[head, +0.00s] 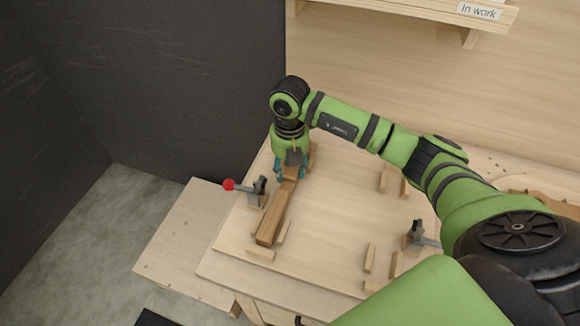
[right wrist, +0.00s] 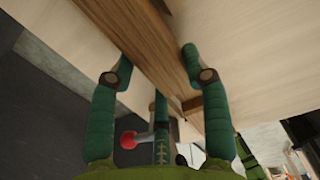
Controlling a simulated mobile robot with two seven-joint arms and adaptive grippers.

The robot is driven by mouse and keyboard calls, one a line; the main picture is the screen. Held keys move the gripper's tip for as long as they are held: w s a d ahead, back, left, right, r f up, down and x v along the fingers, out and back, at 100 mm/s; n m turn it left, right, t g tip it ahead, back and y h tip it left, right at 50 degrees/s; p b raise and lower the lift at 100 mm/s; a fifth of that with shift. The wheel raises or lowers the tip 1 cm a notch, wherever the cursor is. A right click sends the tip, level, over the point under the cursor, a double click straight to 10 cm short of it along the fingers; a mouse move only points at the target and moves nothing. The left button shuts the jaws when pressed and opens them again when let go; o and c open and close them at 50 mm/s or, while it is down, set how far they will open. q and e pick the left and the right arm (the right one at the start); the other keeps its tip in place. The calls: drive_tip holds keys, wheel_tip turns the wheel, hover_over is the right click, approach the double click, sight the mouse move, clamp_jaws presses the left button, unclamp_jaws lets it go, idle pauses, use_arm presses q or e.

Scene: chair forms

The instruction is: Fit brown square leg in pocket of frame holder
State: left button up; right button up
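The brown square leg (head: 272,222) is a long wooden bar lying on the left part of the frame holder (head: 330,215), beside small wooden blocks (head: 284,231). Its near end shows by a low block (head: 261,253); its far part is partly hidden by my right gripper (head: 291,175). That gripper points down over the leg, its green fingers on both sides of it. In the right wrist view, the leg (right wrist: 145,40) runs between the fingers of the right gripper (right wrist: 157,60). I cannot tell whether they press on it. My left gripper is out of view.
A clamp with a red knob (head: 229,184) stands just left of the leg. Another clamp (head: 417,236) and several wooden blocks (head: 370,258) are on the right part of the board. The middle of the board is clear. A shelf (head: 430,12) is at the back.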

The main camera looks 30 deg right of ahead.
drive_tip(key=shift+o, duration=1.2)
drive_tip(key=shift+s+a+f, duration=0.1)
drive_tip(key=shift+s+f, duration=0.3)
drive_tip(key=shift+f, duration=0.2)
drive_tip(key=shift+w+f, duration=0.2)
drive_tip(key=shift+w, duration=0.15)
wheel_tip(320, 180, up, 12)
drive_tip(key=shift+w+r, duration=0.15)
drive_tip(key=shift+w, duration=0.05)
